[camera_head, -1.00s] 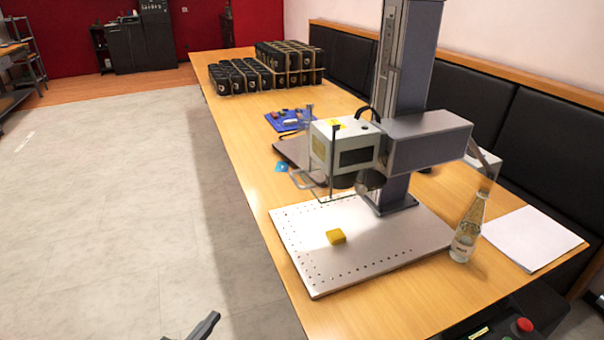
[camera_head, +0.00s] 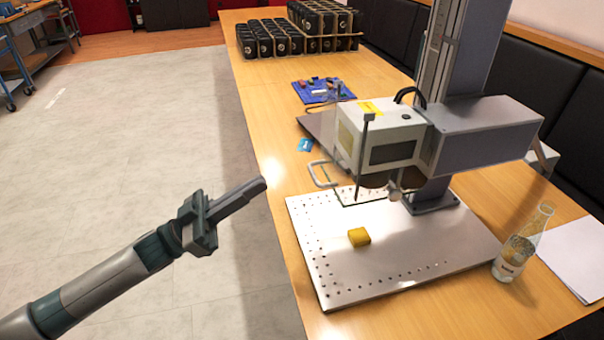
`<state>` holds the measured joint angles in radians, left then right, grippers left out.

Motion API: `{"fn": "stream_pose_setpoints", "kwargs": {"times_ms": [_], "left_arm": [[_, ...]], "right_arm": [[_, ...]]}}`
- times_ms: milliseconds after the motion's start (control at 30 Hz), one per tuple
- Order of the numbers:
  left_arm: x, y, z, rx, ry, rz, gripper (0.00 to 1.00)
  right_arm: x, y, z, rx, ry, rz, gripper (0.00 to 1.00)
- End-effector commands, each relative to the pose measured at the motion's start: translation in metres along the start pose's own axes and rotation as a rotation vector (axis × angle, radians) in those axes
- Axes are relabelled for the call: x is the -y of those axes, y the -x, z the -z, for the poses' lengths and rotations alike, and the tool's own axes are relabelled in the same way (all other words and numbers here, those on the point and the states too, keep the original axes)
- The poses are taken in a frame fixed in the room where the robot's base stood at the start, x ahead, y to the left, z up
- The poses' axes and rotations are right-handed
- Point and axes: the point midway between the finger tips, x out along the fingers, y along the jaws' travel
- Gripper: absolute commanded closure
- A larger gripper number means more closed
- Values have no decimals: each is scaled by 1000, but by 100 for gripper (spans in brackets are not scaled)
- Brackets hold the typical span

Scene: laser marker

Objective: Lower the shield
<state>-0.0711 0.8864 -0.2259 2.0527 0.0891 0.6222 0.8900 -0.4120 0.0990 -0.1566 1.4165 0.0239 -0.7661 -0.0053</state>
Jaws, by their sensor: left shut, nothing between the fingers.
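The laser marker (camera_head: 480,128) stands on the wooden table, with its white head (camera_head: 378,138) above a perforated metal plate (camera_head: 420,262). The shield seems to be a clear panel around the front of the head, with a thin metal handle (camera_head: 322,174) at its left; its panes are hard to make out. A yellow block (camera_head: 359,237) lies on the plate below the head. My left gripper (camera_head: 262,185) is shut and empty, over the floor at the table's left edge, left of the handle and apart from it. My right gripper is not in view.
A glass bottle (camera_head: 522,245) stands at the plate's right corner beside white paper (camera_head: 575,255). A blue tray (camera_head: 322,90) of small parts and black containers (camera_head: 300,35) sit farther back. The floor (camera_head: 150,150) on the left is clear.

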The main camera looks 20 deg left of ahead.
Motion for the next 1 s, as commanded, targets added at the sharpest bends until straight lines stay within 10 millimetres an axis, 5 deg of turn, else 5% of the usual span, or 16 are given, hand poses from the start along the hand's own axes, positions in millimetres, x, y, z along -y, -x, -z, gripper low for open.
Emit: {"fn": "stream_pose_setpoints", "kwargs": {"times_ms": [367,933,1000], "left_arm": [[1,-13,1,-1,-1,2,100],[1,-102,3,-3,-2,1,100],[1,-98,-11,2,2,5,100]], "right_arm": [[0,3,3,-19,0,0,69],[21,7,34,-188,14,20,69],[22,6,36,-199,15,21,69]]}}
